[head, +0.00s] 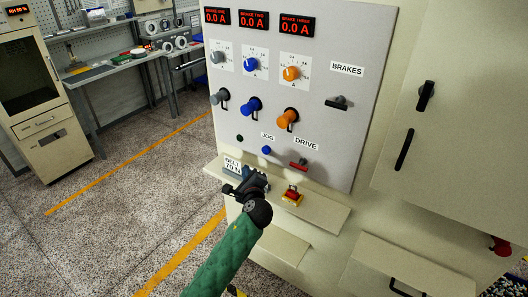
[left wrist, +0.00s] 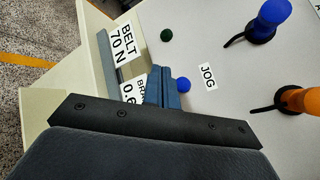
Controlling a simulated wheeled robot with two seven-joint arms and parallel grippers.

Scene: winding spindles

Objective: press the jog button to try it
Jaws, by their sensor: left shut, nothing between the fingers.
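The jog button is a small blue knob (head: 266,150) on the grey panel, beside the JOG label (head: 267,136). In the left wrist view the blue button (left wrist: 184,84) shows just right of my fingertips, close to the JOG label (left wrist: 208,76). My left gripper (head: 254,178) is shut and empty, below and slightly left of the button in the head view. Its blue-grey fingers also show in the left wrist view (left wrist: 164,88), pointing towards the panel. I cannot tell whether they touch the button. My right gripper is not in view.
A dark green button (head: 240,138) sits left of the jog button. A red lever (head: 299,165) is right of it, under the DRIVE label. A red and yellow stop button (head: 292,196) sits on the ledge (head: 320,216). Blue (head: 251,106) and orange (head: 288,117) levers are above.

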